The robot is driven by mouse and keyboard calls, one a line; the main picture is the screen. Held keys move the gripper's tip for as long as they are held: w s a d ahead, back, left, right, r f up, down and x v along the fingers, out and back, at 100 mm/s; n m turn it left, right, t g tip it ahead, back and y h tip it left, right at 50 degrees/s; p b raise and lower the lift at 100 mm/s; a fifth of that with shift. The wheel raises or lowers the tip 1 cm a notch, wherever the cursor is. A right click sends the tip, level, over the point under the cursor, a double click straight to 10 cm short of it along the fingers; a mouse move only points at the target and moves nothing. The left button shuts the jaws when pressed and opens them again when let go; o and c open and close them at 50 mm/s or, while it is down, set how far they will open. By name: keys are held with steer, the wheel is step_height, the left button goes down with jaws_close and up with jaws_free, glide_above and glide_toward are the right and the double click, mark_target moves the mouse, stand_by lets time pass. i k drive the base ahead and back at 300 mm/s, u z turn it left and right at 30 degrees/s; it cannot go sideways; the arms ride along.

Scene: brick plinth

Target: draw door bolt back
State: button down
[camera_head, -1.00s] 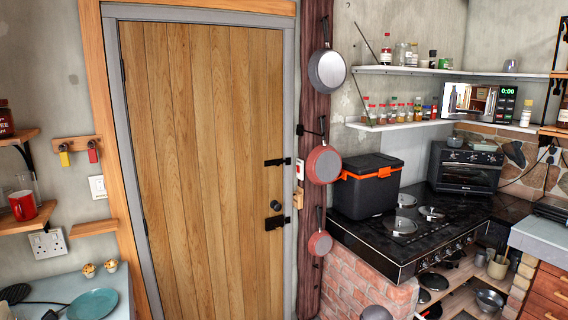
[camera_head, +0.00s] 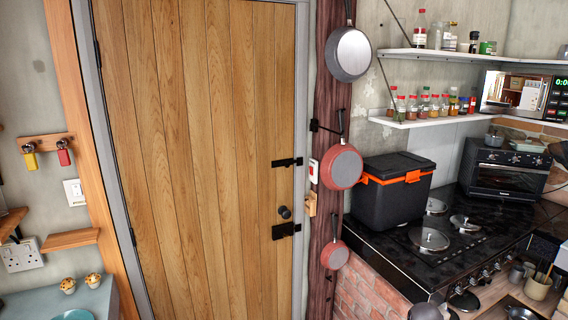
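A tall door (camera_head: 205,150) of vertical wooden planks stands shut in a grey frame, left of centre in the head view. A black door bolt (camera_head: 286,162) sits near the door's right edge and reaches across to the frame. Below it are a dark round knob (camera_head: 284,212) and a black lock plate (camera_head: 285,231), which also reaches toward the frame. The bolt is small, so its fine parts are hard to tell. My gripper is not in view.
Pans (camera_head: 341,166) hang on the dark post right of the door. A black box with orange trim (camera_head: 391,205) stands on the black hob (camera_head: 470,232). At left are padlocks on a rack (camera_head: 46,142), a small wooden shelf (camera_head: 70,239) and a blue-grey counter (camera_head: 40,302).

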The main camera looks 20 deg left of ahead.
mark_target(286, 164)
steer(key=u, duration=0.2)
steer(key=i, duration=0.6)
steer(key=u, duration=0.7)
steer(key=i, duration=0.6)
steer(key=u, duration=0.35)
